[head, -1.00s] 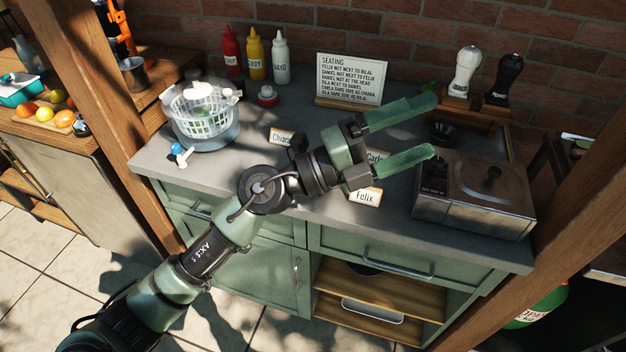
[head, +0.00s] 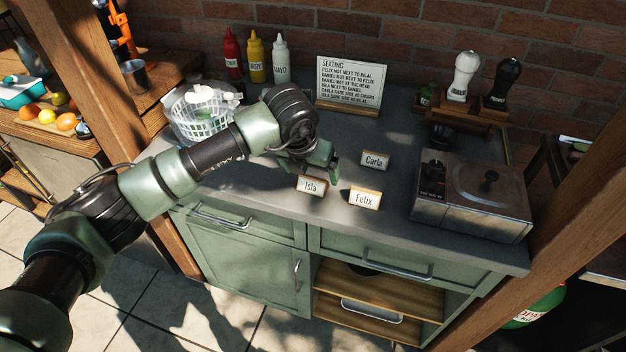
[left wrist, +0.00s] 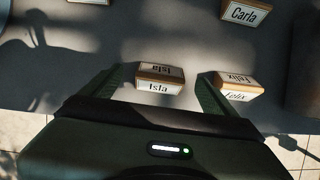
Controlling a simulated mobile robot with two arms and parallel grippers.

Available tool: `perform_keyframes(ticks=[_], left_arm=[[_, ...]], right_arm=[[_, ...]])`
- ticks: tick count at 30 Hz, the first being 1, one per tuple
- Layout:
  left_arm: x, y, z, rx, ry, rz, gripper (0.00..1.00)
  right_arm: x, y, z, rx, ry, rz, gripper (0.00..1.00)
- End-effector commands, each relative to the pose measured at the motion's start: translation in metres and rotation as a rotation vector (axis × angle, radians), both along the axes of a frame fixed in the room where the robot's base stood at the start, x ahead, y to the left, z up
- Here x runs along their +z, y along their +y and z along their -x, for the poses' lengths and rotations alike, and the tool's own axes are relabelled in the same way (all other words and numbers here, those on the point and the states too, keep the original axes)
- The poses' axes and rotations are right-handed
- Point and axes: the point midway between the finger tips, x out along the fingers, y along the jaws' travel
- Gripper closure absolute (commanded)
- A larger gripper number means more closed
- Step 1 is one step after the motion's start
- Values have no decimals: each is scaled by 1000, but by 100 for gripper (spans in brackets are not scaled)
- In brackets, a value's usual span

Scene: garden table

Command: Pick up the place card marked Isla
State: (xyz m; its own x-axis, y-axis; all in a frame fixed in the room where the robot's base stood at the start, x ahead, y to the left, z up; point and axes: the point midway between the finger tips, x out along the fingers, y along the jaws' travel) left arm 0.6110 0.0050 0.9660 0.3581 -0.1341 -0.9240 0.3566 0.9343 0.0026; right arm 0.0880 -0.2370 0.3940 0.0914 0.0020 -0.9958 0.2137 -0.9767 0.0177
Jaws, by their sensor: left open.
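The place card marked Isla (head: 311,186) is a small white card on a wooden base. It stands near the front edge of the grey counter, left of the Felix card. My left gripper (head: 322,165) points down just behind it. In the left wrist view the Isla card (left wrist: 160,80) shows between the two green fingers of my open left gripper (left wrist: 164,76), with room on both sides. I cannot tell how high the fingertips are above the counter. My right gripper is not in view.
The Felix card (head: 365,197) stands close to the right finger. The Carla card (head: 375,160) is farther back. A metal box-shaped appliance (head: 474,190) stands at right, and a white basket (head: 200,115) at left. The seating sign (head: 350,82) stands at the back.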

Motion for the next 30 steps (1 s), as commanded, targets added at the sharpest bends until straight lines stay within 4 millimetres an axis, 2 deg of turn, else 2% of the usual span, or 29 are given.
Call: perform_keyframes(ticks=[2, 6, 14, 15, 21, 22, 30], left_arm=[[-11, -1, 0, 0, 6, -1, 11], [-27, -4, -7, 0, 3, 2, 11], [-32, -5, -9, -2, 1, 2, 11], [-32, -5, -9, -2, 1, 2, 14], [-32, -4, -9, -2, 1, 2, 69], [-32, -5, -9, -2, 1, 2, 76], [-31, -5, -9, -2, 0, 3, 76]], right_arm=[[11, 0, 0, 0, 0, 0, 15], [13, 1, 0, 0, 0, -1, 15], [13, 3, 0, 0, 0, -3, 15], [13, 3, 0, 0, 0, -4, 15], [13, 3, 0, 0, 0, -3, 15], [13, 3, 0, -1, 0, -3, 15], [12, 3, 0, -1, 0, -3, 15]])
